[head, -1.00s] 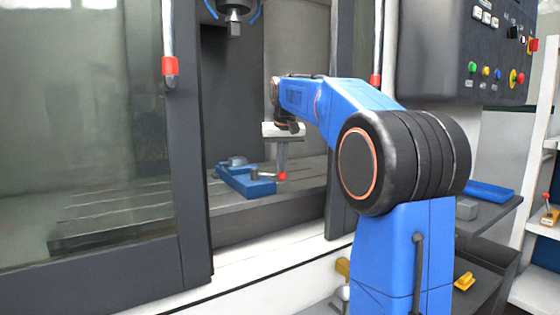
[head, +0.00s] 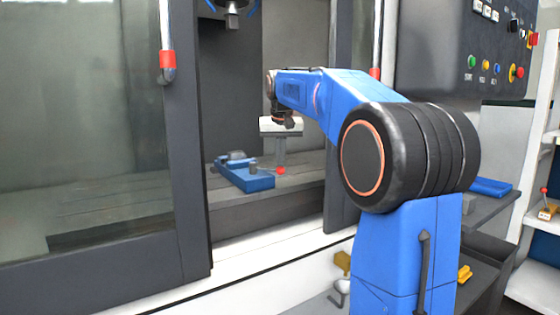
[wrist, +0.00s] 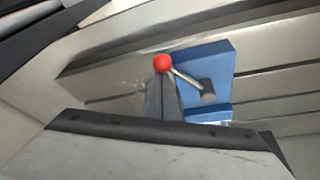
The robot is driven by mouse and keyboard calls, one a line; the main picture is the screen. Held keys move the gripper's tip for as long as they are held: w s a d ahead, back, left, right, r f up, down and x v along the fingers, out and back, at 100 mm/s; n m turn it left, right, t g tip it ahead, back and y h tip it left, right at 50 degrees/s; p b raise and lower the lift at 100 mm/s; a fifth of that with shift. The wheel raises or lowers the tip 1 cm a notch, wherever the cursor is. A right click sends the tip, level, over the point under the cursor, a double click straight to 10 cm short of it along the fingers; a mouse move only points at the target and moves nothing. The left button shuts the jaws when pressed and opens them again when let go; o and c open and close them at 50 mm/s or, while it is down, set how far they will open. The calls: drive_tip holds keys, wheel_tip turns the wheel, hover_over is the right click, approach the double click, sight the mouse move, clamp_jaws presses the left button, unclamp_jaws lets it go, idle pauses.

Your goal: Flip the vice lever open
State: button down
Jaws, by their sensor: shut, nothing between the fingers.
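The blue vice (head: 247,180) sits on the machine's slotted table, inside the open doorway in the head view. It also shows in the wrist view (wrist: 216,64). Its lever (wrist: 188,79) is a thin grey rod from a round grey pivot to a red ball. The red ball (head: 281,171) is at the vice's right end in the head view and also shows in the wrist view (wrist: 163,63). My gripper (head: 281,161) points down with its fingers shut and empty, tips right by the ball. In the wrist view the fingers (wrist: 161,84) end just below the ball; contact cannot be told.
The machine door (head: 186,150) stands left of the opening, and a frame post is on the right. The spindle (head: 232,18) hangs above. A control panel (head: 470,50) is at the upper right. The slotted table (head: 120,205) is clear left of the vice.

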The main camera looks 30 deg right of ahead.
drive_tip(key=s+a+m+g+h, duration=0.1)
drive_tip(key=a+m+g+h, duration=0.1)
drive_tip(key=a+m, duration=0.9)
drive_tip(key=shift+s+a+g, duration=0.3)
drive_tip(key=shift+s+g, duration=0.1)
drive_tip(key=shift+g, duration=0.1)
idle(0.3)
idle(0.5)
wheel_tip(320, 180, up, 10)
drive_tip(key=shift+d, duration=0.3)
idle(0.6)
idle(0.4)
